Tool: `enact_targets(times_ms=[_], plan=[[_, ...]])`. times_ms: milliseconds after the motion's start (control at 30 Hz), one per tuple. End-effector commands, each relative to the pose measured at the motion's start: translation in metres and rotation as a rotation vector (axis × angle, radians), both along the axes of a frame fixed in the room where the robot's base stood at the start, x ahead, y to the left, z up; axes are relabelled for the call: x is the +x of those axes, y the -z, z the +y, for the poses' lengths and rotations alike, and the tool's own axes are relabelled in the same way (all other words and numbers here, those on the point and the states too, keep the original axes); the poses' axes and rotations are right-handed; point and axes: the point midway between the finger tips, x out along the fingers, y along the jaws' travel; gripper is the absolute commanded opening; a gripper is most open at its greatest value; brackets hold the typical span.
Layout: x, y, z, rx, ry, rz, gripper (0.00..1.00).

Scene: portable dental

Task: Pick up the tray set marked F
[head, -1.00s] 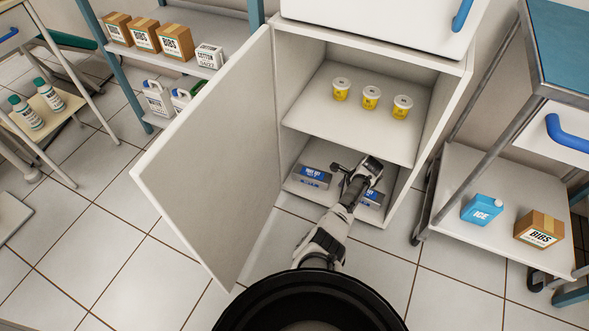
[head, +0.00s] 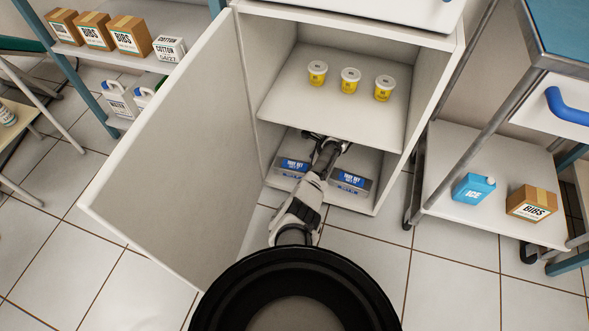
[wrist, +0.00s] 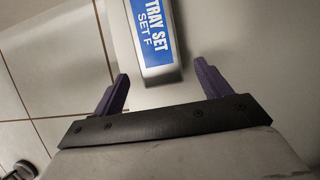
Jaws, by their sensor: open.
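The tray set marked F (wrist: 155,40) shows in the wrist view as a grey case with a blue and white label. Its near end lies ahead of my open gripper (wrist: 162,70), roughly centred between the two purple fingers. No grip on it shows. In the head view, two similar cases lie on the cabinet's bottom shelf, a left tray set (head: 291,166) and a right tray set (head: 349,181). Their set letters are too small to read there. My gripper (head: 325,139) is inside the lower compartment, and my arm passes between the two cases. The fingertips are partly hidden.
The cabinet's middle shelf (head: 300,110) is close above my gripper and holds three yellow-and-white tubs (head: 350,80). The open cabinet door (head: 170,150) stands to the left. A cart (head: 455,215) with a blue ice pack (head: 473,187) and a bibs box (head: 531,203) is at right.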

Motion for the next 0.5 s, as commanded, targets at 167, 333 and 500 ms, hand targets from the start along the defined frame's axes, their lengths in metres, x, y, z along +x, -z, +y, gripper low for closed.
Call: enact_targets(times_ms=[167,333,500], plan=[[0.003,0.0,0.012,0.0,-0.002,-0.001,0.76],[0.011,0.001,0.041,0.0,-0.005,-0.002,0.76],[0.014,0.025,0.053,0.001,0.001,0.001,0.76]])
